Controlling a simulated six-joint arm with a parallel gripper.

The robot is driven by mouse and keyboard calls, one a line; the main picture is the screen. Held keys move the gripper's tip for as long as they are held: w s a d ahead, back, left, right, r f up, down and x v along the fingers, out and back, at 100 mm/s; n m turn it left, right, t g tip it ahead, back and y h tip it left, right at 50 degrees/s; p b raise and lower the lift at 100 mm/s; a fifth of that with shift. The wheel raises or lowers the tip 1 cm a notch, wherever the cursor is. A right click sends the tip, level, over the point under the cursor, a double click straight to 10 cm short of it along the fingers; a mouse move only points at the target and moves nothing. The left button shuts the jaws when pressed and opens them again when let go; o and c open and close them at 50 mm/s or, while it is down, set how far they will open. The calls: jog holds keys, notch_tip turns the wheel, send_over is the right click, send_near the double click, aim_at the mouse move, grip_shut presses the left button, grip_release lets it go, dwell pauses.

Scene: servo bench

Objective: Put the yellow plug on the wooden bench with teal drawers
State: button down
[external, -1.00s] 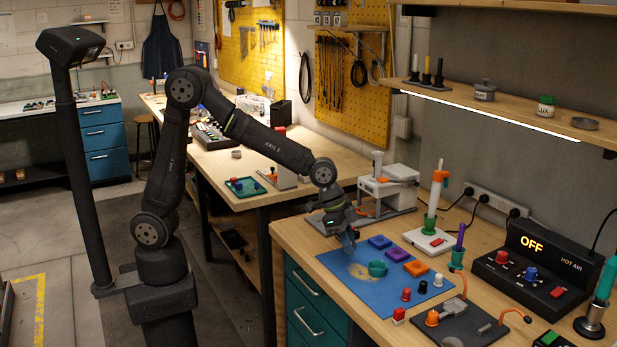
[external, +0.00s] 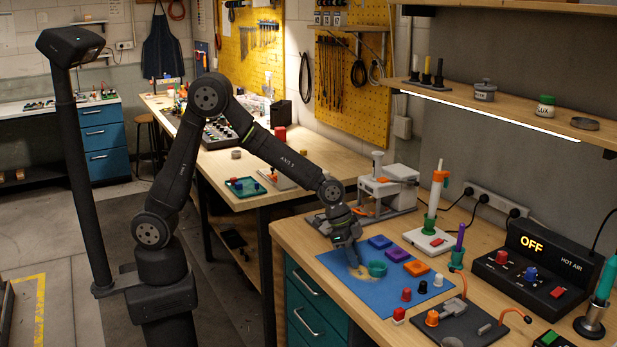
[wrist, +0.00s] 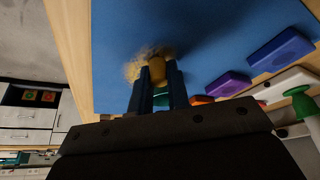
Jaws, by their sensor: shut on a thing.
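My gripper (external: 353,262) is low over the blue mat (external: 387,302) on the wooden bench with teal drawers (external: 284,232). In the wrist view its two fingers (wrist: 159,84) are shut on the yellow plug (wrist: 157,69), which sits between the fingertips. A worn tan patch on the mat shows behind the plug. I cannot tell whether the plug touches the mat. In the external view the plug is not clearly seen at the gripper.
Small knobs, a dark fixture plate (external: 470,325) and a hot air unit (external: 530,277) stand to the right.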

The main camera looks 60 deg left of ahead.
jog(key=c, duration=1.4)
grip_release()
jog(key=v, duration=1.1)
jog(key=shift+r, duration=0.2)
jog(key=shift+o, duration=0.6)
jog(key=shift+s+a+r, duration=0.1)
jog(key=shift+a+r, duration=0.05)
jog(key=shift+r, duration=0.25)
